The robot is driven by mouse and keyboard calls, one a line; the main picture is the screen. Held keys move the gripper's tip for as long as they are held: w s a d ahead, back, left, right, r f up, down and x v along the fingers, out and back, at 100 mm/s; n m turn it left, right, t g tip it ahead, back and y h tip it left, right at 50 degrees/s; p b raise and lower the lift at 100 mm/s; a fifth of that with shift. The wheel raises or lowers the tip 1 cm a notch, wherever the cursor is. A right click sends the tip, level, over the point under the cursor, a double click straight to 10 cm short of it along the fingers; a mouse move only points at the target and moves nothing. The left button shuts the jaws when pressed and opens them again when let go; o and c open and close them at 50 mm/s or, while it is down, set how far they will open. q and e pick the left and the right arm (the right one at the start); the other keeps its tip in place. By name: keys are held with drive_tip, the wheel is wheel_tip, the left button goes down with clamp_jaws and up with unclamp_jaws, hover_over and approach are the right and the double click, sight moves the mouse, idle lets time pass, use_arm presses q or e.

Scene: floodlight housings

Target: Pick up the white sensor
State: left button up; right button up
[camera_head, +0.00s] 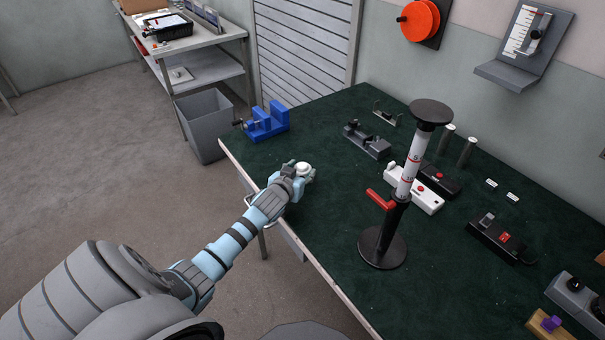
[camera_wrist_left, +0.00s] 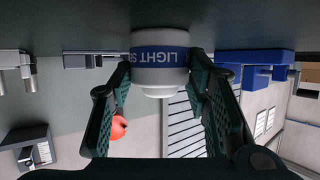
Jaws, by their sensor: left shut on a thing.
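The white sensor (camera_head: 304,168) shows at the left edge of the green bench top. In the left wrist view, which is upside down, the white sensor (camera_wrist_left: 160,78) is a white cylinder with a blue band reading "LIGHT S" and a narrower white end. My left gripper (camera_head: 297,176) is shut on it. In the left wrist view, the fingers of the left gripper (camera_wrist_left: 160,90) stand on both sides of it. I cannot tell whether its base touches the bench. My right gripper is not in view.
A blue vise (camera_head: 266,122) stands beyond the sensor. A black stand with a white tube (camera_head: 408,172) and red lever rises to the right. A grey bin (camera_head: 203,125) stands beside the bench. The bench front is clear.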

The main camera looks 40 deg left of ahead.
use_arm(q)
drive_tip(key=shift+c, duration=0.9)
drive_tip(key=shift+r, duration=0.15)
